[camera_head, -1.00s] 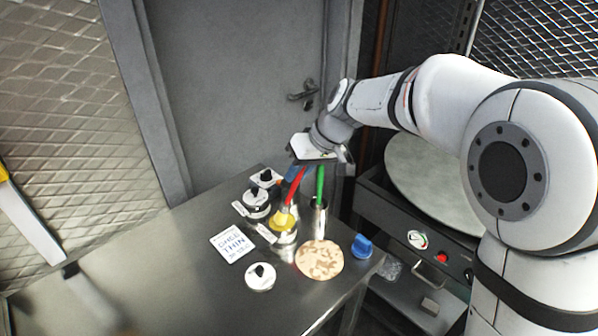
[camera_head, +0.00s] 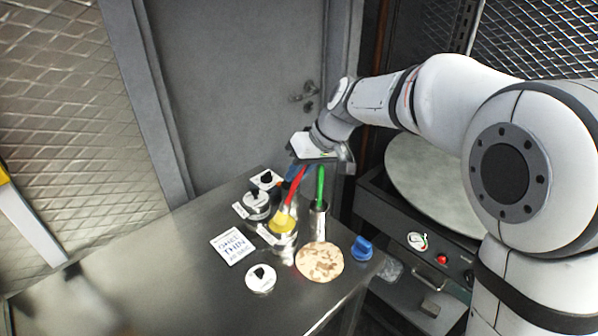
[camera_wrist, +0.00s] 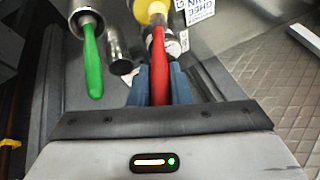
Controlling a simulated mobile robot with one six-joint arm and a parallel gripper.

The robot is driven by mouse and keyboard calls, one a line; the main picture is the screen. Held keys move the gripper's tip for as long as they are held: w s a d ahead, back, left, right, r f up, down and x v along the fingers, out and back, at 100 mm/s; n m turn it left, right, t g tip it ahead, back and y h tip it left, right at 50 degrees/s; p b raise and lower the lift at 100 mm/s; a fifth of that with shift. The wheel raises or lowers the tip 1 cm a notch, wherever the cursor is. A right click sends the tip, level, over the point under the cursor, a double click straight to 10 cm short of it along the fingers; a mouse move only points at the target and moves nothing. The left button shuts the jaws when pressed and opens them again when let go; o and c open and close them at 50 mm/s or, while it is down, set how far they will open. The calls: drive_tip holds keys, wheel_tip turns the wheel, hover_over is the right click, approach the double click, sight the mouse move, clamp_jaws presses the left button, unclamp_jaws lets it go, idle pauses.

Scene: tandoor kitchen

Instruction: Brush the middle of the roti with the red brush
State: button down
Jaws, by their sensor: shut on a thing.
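The red brush (camera_head: 294,187) has a red handle, and its lower end is at a metal cup with yellow contents (camera_head: 283,222). My gripper (camera_head: 298,172) is shut on the red handle; in the wrist view the blue fingertips (camera_wrist: 160,84) sit on both sides of the red handle (camera_wrist: 159,58). The bristles are hidden. The roti (camera_head: 320,262), a round tan flatbread with brown patches, lies on the steel table in front of the cups. The gripper is above and behind it.
A green-handled brush (camera_head: 320,186) stands in a metal cup (camera_head: 318,220) close on the right. A blue object (camera_head: 362,248) sits at the table's right edge. The table's front left (camera_head: 150,270) is mostly clear.

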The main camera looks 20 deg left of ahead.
drive_tip(key=shift+r+p, duration=1.6)
drive_tip(key=shift+r, duration=1.45)
